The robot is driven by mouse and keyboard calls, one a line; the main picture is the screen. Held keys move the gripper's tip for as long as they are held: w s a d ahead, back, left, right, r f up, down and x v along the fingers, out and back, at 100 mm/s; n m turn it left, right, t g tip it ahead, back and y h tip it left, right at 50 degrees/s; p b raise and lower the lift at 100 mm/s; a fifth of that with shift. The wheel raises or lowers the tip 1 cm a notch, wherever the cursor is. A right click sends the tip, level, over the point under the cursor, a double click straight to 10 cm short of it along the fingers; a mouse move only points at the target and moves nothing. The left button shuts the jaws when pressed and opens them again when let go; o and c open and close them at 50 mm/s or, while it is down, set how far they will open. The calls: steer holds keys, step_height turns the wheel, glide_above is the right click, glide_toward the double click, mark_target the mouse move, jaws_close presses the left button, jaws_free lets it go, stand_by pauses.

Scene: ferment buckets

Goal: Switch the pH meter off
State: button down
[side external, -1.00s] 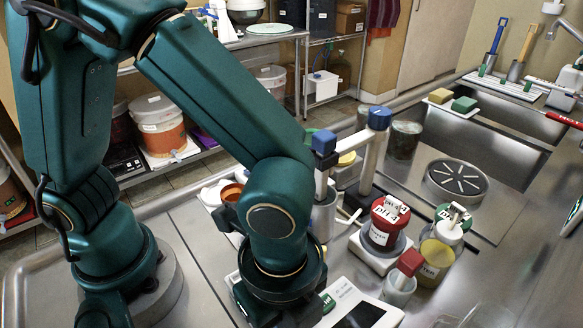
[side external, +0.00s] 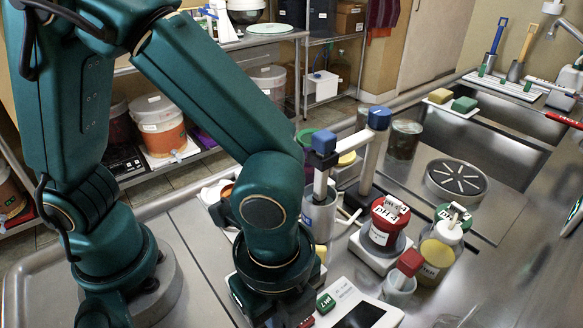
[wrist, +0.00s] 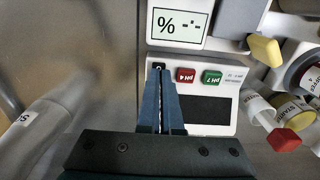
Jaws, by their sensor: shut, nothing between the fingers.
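The pH meter (wrist: 232,91) is a white box with a red "pH 4" button (wrist: 186,75), a green "pH 7" button (wrist: 211,77) and a dark panel (wrist: 205,110) showing no readable figures. A small black switch-like part (wrist: 158,66) sits at its corner, left of the red button in the wrist view. My gripper (wrist: 160,73) is shut and empty. Its fingertips are right at this black part and partly cover it; I cannot tell whether they touch. In the side view the meter (side external: 347,291) is partly hidden by my arm, and the fingertips are hidden.
A white unit with a "%" display (wrist: 180,25) adjoins the meter in the wrist view. In the side view, a red-lidded jar (side external: 385,232), a yellow-filled jar (side external: 437,255) and a red-capped bottle (side external: 402,280) stand close by.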

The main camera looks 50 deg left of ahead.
steer(key=shift+s+a+f, duration=0.1)
steer(key=shift+s+a, duration=0.05)
steer(key=shift+a, duration=0.25)
step_height(320, 180, up, 14)
steer(key=a, duration=0.1)
steer(key=shift+a, duration=0.3)
stand_by(0.3)
steer(key=w+a+f+n+t, duration=0.2)
steer(key=a+n+t, duration=0.3)
steer(key=a+n, duration=0.9)
steer(key=n, duration=0.4)
steer(key=shift+w, duration=0.3)
